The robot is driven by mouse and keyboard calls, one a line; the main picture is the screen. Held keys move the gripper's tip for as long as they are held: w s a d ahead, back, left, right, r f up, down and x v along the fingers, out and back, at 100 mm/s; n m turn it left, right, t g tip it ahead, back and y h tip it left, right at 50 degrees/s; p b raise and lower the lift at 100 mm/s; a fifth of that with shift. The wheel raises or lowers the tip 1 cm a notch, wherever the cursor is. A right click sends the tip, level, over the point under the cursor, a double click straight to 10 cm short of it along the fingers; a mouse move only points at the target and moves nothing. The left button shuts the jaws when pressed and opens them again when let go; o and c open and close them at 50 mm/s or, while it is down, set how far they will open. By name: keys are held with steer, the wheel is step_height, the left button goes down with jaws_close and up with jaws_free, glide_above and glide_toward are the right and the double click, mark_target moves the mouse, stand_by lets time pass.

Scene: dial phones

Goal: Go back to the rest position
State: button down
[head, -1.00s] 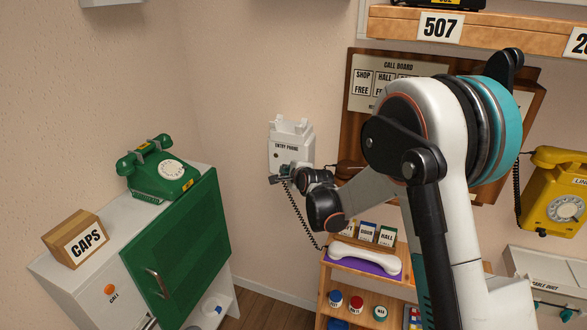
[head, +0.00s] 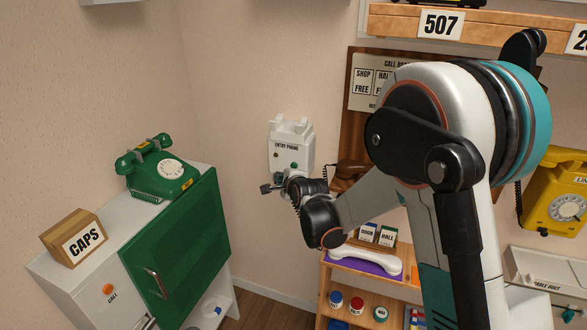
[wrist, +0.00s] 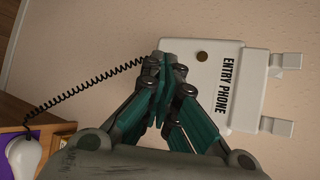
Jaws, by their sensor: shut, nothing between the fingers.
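My gripper (head: 268,187) is in front of the wall-mounted entry phone (head: 291,143), low and to its left in the head view. In the wrist view my gripper (wrist: 172,56) has its fingertips together with nothing held, and they overlap the lower edge of the entry phone (wrist: 222,62). I cannot tell whether they touch it. The entry phone's cradle is empty. A white handset (head: 366,258) lies on a purple mat on the wooden shelf. Its dark coiled cord (wrist: 90,88) shows in the wrist view.
A green dial phone (head: 160,168) and a CAPS box (head: 75,238) stand on the white cabinet at left, with its green door (head: 178,245). A yellow dial phone (head: 556,195) hangs at right. The call board (head: 372,85) is partly behind my arm. Wall left of my gripper is clear.

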steer(key=shift+s+a, duration=0.1)
steer(key=shift+s, duration=0.15)
stand_by(0.5)
steer(key=s+d+r+n+g+h, duration=0.1)
steer(key=s+d+r+n, duration=0.3)
steer(key=s+d+r, duration=0.4)
steer(key=s+d+r+n+g+h, duration=0.1)
steer(key=s+d+r+n, duration=0.35)
steer(key=s+d, duration=0.4)
steer(key=s+d+f+n+g+h, duration=0.1)
steer(key=s+d+n, duration=0.3)
steer(key=s, duration=0.8)
steer(key=s+d+f+n+g+h, duration=0.1)
steer(key=s+n, duration=0.4)
steer(key=s, duration=0.8)
step_height(320, 180, down, 2)
steer(key=d+g, duration=0.1)
steer(key=d, duration=0.1)
steer(key=shift+s+d+b, duration=0.3)
steer(key=shift+d, duration=0.1)
